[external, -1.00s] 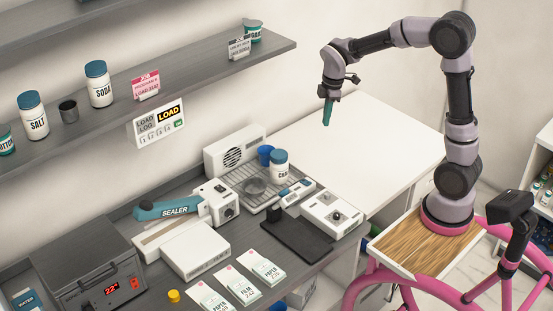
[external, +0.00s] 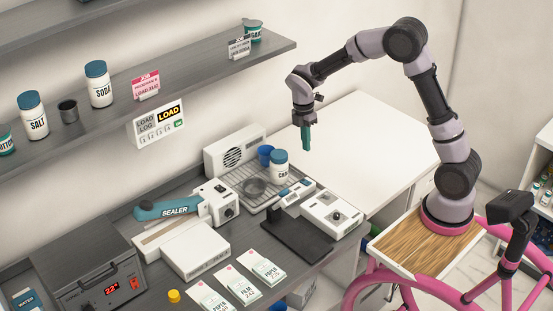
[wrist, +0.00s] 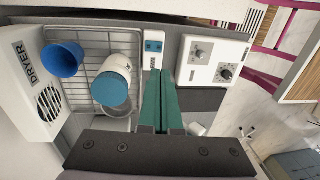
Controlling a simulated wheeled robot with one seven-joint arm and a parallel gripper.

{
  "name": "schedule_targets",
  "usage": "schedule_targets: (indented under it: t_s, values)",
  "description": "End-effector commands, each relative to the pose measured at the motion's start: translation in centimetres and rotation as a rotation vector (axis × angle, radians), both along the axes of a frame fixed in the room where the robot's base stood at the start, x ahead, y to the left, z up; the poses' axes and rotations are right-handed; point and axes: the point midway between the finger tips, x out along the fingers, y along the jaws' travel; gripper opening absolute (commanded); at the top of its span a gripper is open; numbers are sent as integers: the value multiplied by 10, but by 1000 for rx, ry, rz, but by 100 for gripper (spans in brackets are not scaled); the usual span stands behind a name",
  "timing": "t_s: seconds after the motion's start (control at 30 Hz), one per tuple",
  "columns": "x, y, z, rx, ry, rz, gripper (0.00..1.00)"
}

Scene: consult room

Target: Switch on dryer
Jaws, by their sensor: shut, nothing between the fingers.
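The dryer is a white housing with a round fan grille (external: 234,156). In the wrist view its side reads DRYER (wrist: 31,72). A wire rack (wrist: 92,37) lies beside it. At the rack's edge is a narrow white switch strip (wrist: 154,36) with a blue panel and two small round marks; it also shows in the external view (external: 296,191). My gripper (external: 306,149) has green fingers, shut and empty, pointing down above the bench. In the wrist view the fingertips (wrist: 161,72) lie just below the strip and hide its lower end.
A blue cup (wrist: 63,59) and a white jar with a blue lid (wrist: 112,86) stand on the rack. A white box with knobs (wrist: 213,61) is right of the strip. A dark plate (external: 297,238) lies in front. The white tabletop (external: 360,135) is clear.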

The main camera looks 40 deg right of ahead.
Motion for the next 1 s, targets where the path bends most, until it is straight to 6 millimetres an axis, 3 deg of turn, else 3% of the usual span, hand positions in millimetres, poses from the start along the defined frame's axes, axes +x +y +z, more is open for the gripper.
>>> schedule_targets:
  t_s: [0.6,0.8,1.0]
  values:
    - [-15,0,-115,-2,3,0,0]
    - [-16,0,-131,-1,1,-1,0]
    - [-17,0,-133,0,0,-1,0]
